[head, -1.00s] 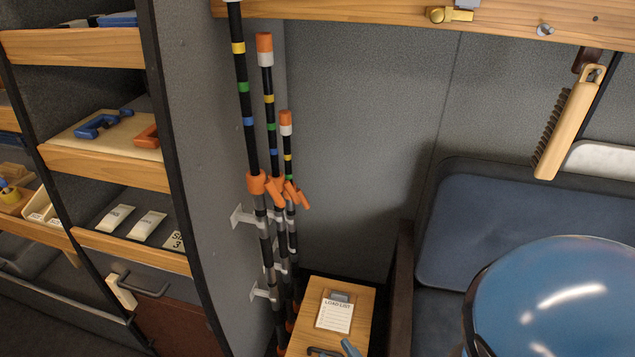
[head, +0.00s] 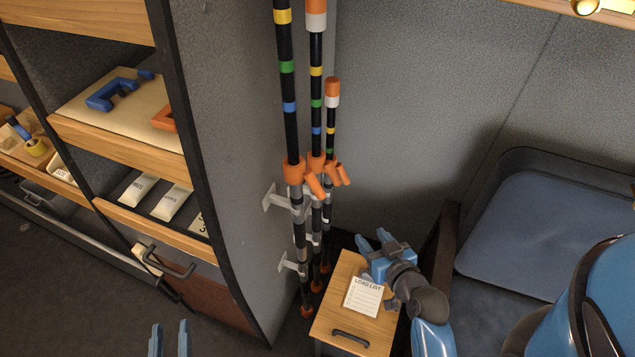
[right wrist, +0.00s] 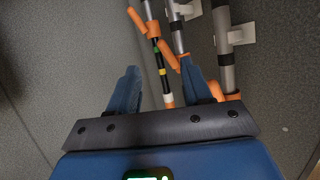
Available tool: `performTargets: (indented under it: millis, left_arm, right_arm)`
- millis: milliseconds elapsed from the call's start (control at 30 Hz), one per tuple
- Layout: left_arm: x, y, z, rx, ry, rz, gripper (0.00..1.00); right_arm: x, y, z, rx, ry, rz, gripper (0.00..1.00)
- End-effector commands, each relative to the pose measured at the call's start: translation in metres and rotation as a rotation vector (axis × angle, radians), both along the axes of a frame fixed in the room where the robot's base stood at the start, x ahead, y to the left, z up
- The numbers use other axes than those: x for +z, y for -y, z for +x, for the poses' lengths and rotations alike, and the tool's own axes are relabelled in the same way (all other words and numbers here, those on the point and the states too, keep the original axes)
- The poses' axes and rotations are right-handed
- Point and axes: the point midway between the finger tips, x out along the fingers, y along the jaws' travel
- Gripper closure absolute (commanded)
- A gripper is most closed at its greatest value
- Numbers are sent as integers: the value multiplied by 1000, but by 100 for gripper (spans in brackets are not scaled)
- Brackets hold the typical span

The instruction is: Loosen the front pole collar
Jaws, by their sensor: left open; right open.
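Three black poles with coloured bands stand against the grey wall. The front pole (head: 289,110) is the nearest and leftmost, with an orange collar (head: 293,172) and a slanting orange lever (head: 315,186). In the right wrist view its collar (right wrist: 232,97) shows at right, partly behind my gripper's mount. My right gripper (head: 374,240) is open and empty, right of the poles and lower than the collars, above the small wooden cabinet. Its fingers also show in the right wrist view (right wrist: 158,68), apart from the front collar. My left gripper (head: 168,328) is open and empty at the bottom edge.
The wooden cabinet (head: 340,322) carries a load list (head: 364,297). Grey wall brackets (head: 277,199) hold the poles. The middle pole (head: 316,90) and short pole (head: 331,120) stand close beside the front one. A shelf unit (head: 120,133) is at left, a blue seat (head: 550,235) at right.

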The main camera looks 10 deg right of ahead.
Motion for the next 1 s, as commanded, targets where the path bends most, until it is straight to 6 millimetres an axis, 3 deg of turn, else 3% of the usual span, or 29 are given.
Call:
performTargets:
  millis: [33,200,500,733,1000]
  left_arm:
    - [7,0,0,0,0,0,57]
    - [19,0,0,0,-1,0,57]
    - [33,0,0,0,0,0,57]
    - [36,0,0,0,0,0,57]
    - [43,0,0,0,0,0,57]
  right_arm:
    - [14,-2,12,42,-3,0,51]
    - [47,-17,36,239,-15,-16,51]
    - [101,-34,48,560,28,-95,51]
    - [116,-39,47,668,51,-133,51]
    - [107,-58,64,684,50,-135,51]
